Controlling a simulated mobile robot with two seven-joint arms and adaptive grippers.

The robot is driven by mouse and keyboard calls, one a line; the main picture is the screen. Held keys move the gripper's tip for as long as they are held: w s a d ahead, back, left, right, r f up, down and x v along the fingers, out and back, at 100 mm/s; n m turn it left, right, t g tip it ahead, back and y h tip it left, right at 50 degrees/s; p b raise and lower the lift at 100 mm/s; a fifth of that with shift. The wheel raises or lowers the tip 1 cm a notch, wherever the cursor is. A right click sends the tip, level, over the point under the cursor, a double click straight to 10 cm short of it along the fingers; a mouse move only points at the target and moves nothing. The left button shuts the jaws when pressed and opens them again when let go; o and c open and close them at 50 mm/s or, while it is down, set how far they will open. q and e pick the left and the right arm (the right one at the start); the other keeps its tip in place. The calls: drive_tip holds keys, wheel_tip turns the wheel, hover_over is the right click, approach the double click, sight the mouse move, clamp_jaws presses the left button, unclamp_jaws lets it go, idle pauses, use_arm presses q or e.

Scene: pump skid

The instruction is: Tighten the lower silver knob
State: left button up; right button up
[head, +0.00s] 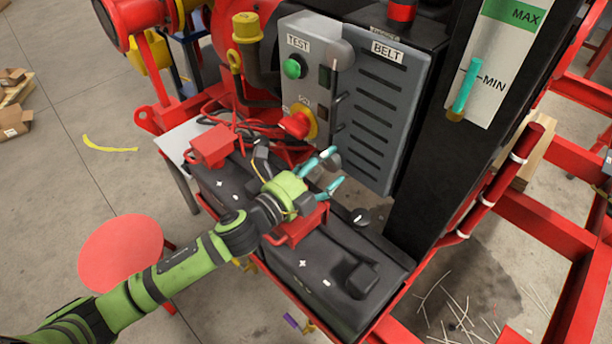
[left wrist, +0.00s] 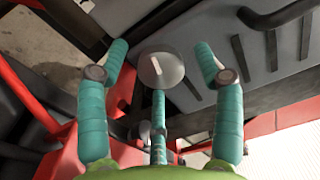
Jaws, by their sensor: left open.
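The lower silver knob (left wrist: 160,72) is round and grey with a pale line on its face, and it sits between my left fingers in the left wrist view. In the head view it shows partly behind a fingertip, at the lower left edge of the grey BELT cover (head: 372,110). My left gripper (head: 333,167) is open, with its teal fingers spread around the knob; it also shows in the left wrist view (left wrist: 162,52). Gaps show between the knob and both side fingers. A rounded silver knob (head: 341,52) stands at the cover's upper left. My right gripper is out of view.
Black batteries (head: 325,285) with red terminal covers lie beneath my left gripper. A grey TEST panel with a green button (head: 292,68) and red stop knob (head: 295,125) stands left of the cover. A black post (head: 425,150) stands right of it.

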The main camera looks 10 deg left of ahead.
use_arm(q)
drive_tip(key=v, duration=1.1)
drive_tip(key=shift+r, duration=0.1)
